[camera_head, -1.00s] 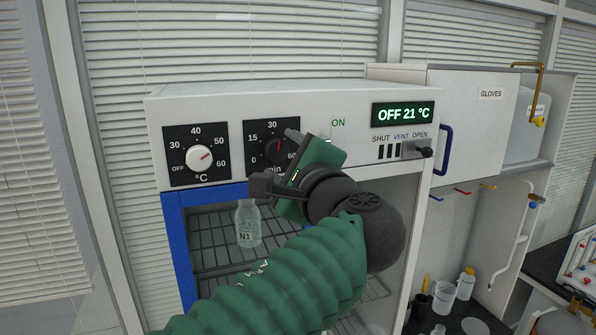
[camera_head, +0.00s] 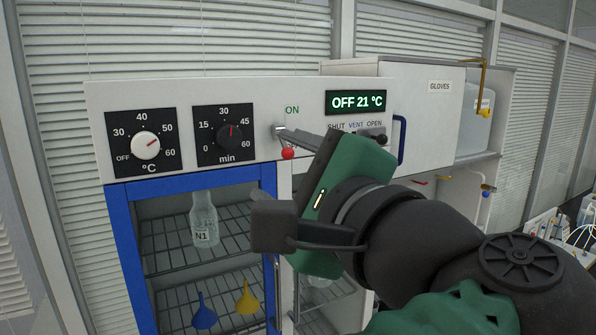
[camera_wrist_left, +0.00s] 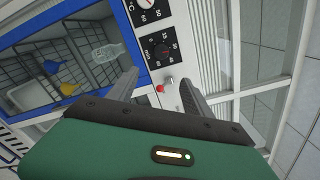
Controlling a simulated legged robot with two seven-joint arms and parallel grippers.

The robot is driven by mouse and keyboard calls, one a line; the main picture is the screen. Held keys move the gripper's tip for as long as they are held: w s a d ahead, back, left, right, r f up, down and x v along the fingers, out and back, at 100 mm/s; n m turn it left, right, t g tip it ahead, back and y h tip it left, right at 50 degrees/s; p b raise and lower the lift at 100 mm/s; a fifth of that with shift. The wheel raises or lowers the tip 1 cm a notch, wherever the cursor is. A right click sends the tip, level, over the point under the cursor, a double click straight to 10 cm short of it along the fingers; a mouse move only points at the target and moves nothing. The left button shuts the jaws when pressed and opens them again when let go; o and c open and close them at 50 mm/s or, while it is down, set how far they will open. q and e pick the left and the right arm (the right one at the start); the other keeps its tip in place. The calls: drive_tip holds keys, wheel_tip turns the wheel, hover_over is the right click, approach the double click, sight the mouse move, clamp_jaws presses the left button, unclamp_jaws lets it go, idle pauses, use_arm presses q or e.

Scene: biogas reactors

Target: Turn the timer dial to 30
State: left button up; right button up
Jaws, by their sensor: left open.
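The timer dial (camera_head: 232,131) is a dark knob on a black square plate marked 0 to 60 min, on the white cabinet front. Its red pointer line stands about straight up, at the 30 mark. It also shows in the left wrist view (camera_wrist_left: 161,50). My left gripper (camera_head: 284,142) is right of the dial, apart from it. In the left wrist view its fingers (camera_wrist_left: 158,80) are spread and hold nothing. Between them shows a small metal switch with a red ball tip (camera_head: 288,153), below the ON label; contact cannot be told. My right gripper is not in view.
The temperature dial (camera_head: 146,147) is left of the timer. A display (camera_head: 356,102) reads OFF 21 °C. Below, a blue-framed door (camera_head: 122,255) fronts shelves with a bottle N1 (camera_head: 204,220) and blue and yellow funnels. My left arm covers the lower right.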

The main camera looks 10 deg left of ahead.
use_arm(q)
drive_tip(key=m, duration=0.6)
drive_tip(key=m+p, duration=0.5)
drive_tip(key=m, duration=0.1)
approach(231, 141)
drive_tip(key=x, duration=0.8)
drive_tip(key=shift+w+a+r, duration=0.1)
drive_tip(key=shift+w+a, duration=0.05)
drive_tip(key=shift+w, duration=0.1)
drive_tip(key=shift+w+a, duration=0.15)
drive_tip(key=shift+w, duration=0.05)
drive_tip(key=shift+s, duration=0.1)
